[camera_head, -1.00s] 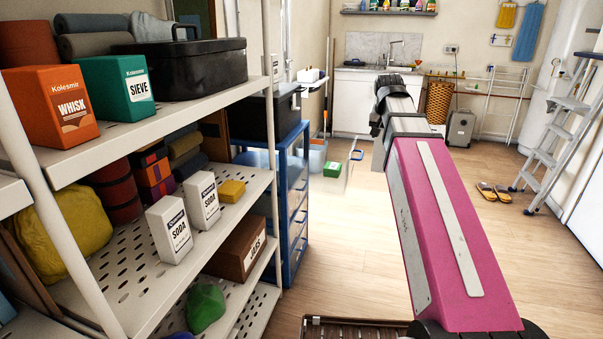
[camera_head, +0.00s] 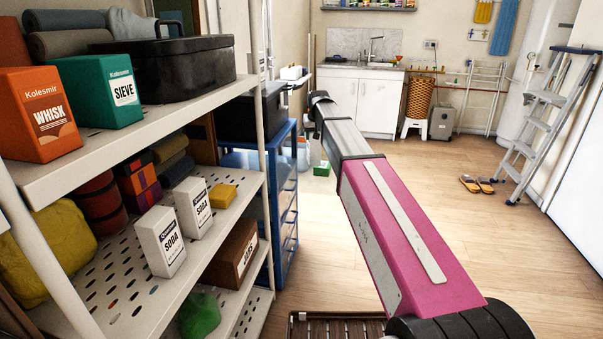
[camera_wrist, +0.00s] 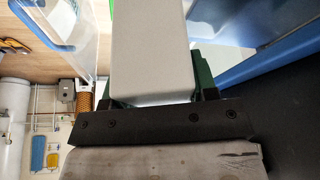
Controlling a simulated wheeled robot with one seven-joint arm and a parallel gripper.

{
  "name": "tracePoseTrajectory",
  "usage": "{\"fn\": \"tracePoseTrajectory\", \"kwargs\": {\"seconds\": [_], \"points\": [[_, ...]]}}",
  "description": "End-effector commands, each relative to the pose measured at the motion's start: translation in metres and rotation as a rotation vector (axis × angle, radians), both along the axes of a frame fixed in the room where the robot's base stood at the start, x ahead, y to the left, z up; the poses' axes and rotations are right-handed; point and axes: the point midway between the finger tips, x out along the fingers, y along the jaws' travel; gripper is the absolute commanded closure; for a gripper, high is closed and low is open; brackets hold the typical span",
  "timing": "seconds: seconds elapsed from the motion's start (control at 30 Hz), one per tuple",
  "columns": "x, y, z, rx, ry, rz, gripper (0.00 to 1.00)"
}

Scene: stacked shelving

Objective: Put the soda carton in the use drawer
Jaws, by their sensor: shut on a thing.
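My gripper (camera_wrist: 155,84) has its green fingers shut on a plain pale grey-white carton (camera_wrist: 152,45) in the wrist view; no label shows on its visible face. In the head view my arm hides my gripper and the held carton. Two white SODA cartons stand upright on the perforated middle shelf, a front one (camera_head: 160,242) and one behind it (camera_head: 194,207). A blue-framed drawer cabinet (camera_head: 288,205) stands past the shelving. A clear bin or drawer with a blue handle (camera_wrist: 65,20) shows at upper left in the wrist view. I cannot read any drawer label.
The upper shelf holds an orange WHISK box (camera_head: 40,115), a green SIEVE box (camera_head: 100,92) and a black case (camera_head: 165,65). A brown box (camera_head: 235,255) lies below. A step ladder (camera_head: 545,120) and slippers (camera_head: 477,184) are at right; the wooden floor between is clear.

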Motion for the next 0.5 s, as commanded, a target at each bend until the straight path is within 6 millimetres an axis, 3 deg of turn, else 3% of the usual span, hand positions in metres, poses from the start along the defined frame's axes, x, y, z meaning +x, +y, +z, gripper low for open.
{"fn": "tracePoseTrajectory", "kwargs": {"seconds": [0.5], "points": [[0.000, 0.000, -0.067, 0.000, 0.001, 0.000, 1.00]]}}
